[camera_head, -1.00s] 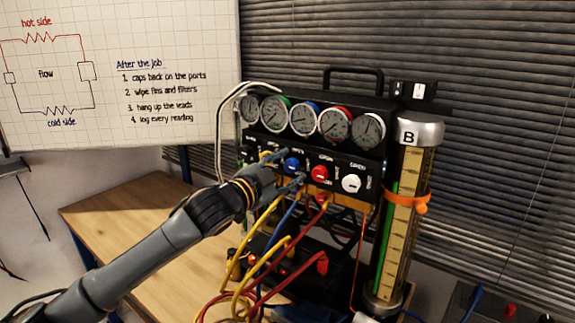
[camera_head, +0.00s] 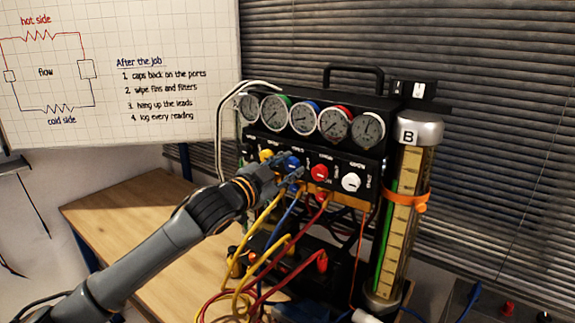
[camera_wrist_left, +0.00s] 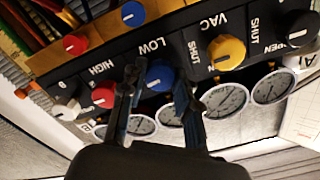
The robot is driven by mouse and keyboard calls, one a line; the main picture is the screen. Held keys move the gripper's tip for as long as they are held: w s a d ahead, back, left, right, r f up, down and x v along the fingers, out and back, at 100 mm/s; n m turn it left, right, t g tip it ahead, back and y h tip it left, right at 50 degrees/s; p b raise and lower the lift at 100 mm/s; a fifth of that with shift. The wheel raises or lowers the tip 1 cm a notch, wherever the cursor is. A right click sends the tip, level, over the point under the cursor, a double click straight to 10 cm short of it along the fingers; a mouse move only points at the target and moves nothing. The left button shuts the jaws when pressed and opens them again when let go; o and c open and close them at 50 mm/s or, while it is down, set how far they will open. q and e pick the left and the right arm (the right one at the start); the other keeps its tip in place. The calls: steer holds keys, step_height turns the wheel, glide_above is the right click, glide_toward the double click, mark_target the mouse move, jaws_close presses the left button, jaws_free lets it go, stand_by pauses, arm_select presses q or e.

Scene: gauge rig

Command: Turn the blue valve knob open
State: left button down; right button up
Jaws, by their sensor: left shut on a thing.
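The blue valve knob (camera_head: 293,160) sits on the black front panel of the gauge rig, between the yellow and red knobs. It also shows in the left wrist view (camera_wrist_left: 160,75), with a white mark on its face. My left gripper (camera_head: 291,166) is at the panel, with one finger on each side of the blue knob, shut on it. In the left wrist view the fingers (camera_wrist_left: 158,84) flank the knob and hide parts of its sides. My right gripper is in neither view.
Close beside are the yellow knob (camera_head: 266,155) and red knob (camera_head: 320,172); the white knob (camera_head: 351,182) is further right. A row of gauges (camera_head: 303,118) stands above. Yellow, blue and red hoses (camera_head: 289,212) hang below the panel. A clear cylinder (camera_head: 401,220) stands at the right.

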arm_select(q)
steer(key=n+p, duration=0.2)
steer(key=n, duration=0.1)
steer(key=shift+r, duration=0.15)
steer(key=n+p, duration=0.3)
steer(key=n, duration=0.2)
steer(key=shift+n, duration=0.4)
steer(key=n+p, duration=0.2)
steer(key=n, duration=0.2)
steer(key=shift+p, duration=0.35)
steer(key=shift+n+p, duration=0.85)
steer(key=shift+n, duration=1.05)
steer(key=c, duration=1)
jaws_free()
steer(key=shift+a, duration=0.1)
